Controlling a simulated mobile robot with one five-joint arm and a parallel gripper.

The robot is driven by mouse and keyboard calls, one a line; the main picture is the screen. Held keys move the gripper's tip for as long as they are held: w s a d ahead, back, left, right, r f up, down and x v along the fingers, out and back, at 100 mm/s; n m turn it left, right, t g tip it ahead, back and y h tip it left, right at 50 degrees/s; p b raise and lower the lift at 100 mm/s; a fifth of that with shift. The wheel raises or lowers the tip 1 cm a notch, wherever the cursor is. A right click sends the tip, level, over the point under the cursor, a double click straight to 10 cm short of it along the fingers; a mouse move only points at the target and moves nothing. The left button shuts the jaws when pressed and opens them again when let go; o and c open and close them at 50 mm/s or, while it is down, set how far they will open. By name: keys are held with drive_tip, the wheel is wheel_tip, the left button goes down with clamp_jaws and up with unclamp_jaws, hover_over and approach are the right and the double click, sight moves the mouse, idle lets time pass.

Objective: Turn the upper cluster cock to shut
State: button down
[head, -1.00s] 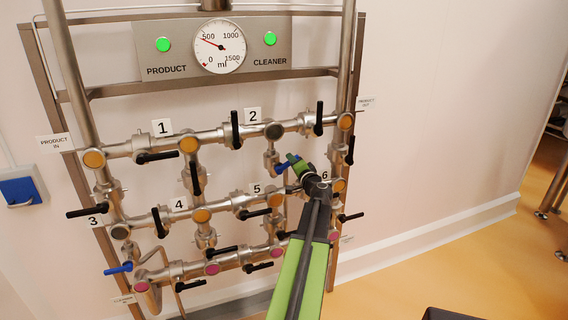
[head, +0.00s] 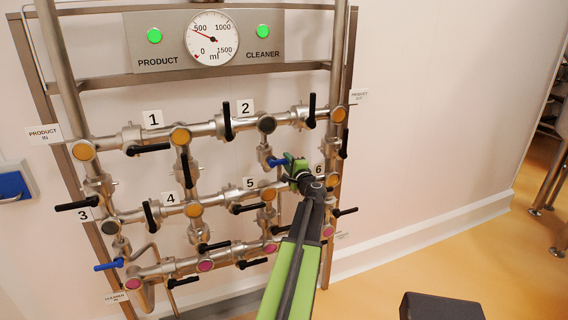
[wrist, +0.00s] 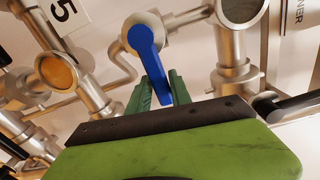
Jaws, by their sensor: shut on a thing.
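A blue-handled cock (head: 277,161) sits on the short pipe below the round grey cap, under label 2, and is the upper of two blue handles. My gripper (head: 291,165) is at this handle from the right and front. In the wrist view the blue handle (wrist: 147,52) runs from its round hub down between my green fingers (wrist: 160,93). The fingers are shut on its free end. The dark and green gripper body hides what lies below the fingertips.
Pipes with several black handles surround the cock; one black handle (head: 228,121) is above left, another (head: 247,208) below left. The lower blue handle (head: 109,265) is at bottom left. The gauge (head: 211,38) sits on top between two green lamps. Open floor (head: 450,270) lies right.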

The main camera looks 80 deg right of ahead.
drive_tip(key=shift+s+f, duration=0.25)
drive_tip(key=shift+f, duration=0.1)
drive_tip(key=c, duration=1.4)
unclamp_jaws()
drive_tip(key=shift+o, duration=0.6)
drive_tip(key=shift+d+f, duration=0.15)
drive_tip(key=shift+d, duration=0.05)
drive_tip(key=shift+s+a, duration=0.15)
drive_tip(key=shift+a, duration=0.15)
drive_tip(key=v, duration=1.6)
drive_tip(key=shift+s+a, duration=0.3)
